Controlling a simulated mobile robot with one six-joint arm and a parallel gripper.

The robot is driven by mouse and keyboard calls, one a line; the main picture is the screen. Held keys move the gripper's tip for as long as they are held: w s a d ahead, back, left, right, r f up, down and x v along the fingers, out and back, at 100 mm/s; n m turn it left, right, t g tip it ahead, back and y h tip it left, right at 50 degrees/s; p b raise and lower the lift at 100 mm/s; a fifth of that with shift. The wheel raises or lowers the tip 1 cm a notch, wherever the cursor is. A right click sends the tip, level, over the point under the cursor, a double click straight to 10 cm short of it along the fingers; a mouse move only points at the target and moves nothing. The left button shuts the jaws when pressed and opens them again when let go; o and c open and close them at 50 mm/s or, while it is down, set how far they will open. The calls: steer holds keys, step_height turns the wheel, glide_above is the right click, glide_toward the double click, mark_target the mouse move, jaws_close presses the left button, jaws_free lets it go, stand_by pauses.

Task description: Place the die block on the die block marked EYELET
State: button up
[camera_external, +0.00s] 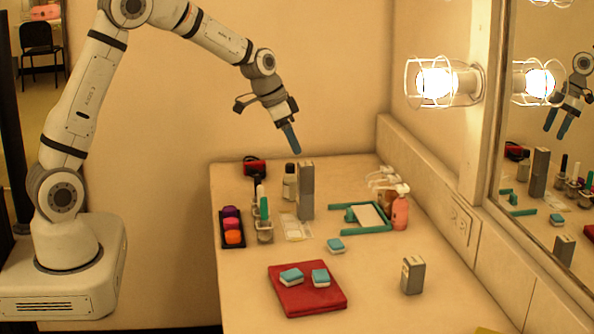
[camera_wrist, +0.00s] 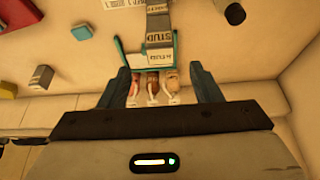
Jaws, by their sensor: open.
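A grey block (camera_external: 412,275) with a pale label stands alone at the front right of the table; it also shows at the left of the wrist view (camera_wrist: 40,78). A tall grey column (camera_external: 305,190), seemingly two blocks stacked, stands toward the back; in the wrist view (camera_wrist: 158,20) it bears the word STUD. I cannot read EYELET anywhere. My gripper (camera_external: 290,138) is open and empty, in the air above the table's back; its fingers (camera_wrist: 160,70) are spread.
Pump bottles (camera_external: 400,210) stand beside the teal frame (camera_external: 350,230). Blue-and-white blocks lie on a red book (camera_external: 307,300) and another (camera_external: 336,246) on the table. A black tray (camera_external: 232,228) and small bottles stand left. A caged lamp (camera_external: 440,83) and mirror are at right.

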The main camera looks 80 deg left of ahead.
steer(key=s+d+r+g, duration=0.1)
steer(key=s+d+r, duration=0.4)
steer(key=d, duration=0.4)
steer(key=s+d+r, duration=0.2)
steer(key=s+d, duration=1)
steer(key=s, duration=0.4)
steer(key=s+d+f, duration=0.1)
steer(key=s+d, duration=0.3)
steer(key=s, duration=0.4)
steer(key=shift+s+d+g, duration=0.15)
steer(key=shift+d+g, duration=0.05)
steer(key=shift+g, duration=0.2)
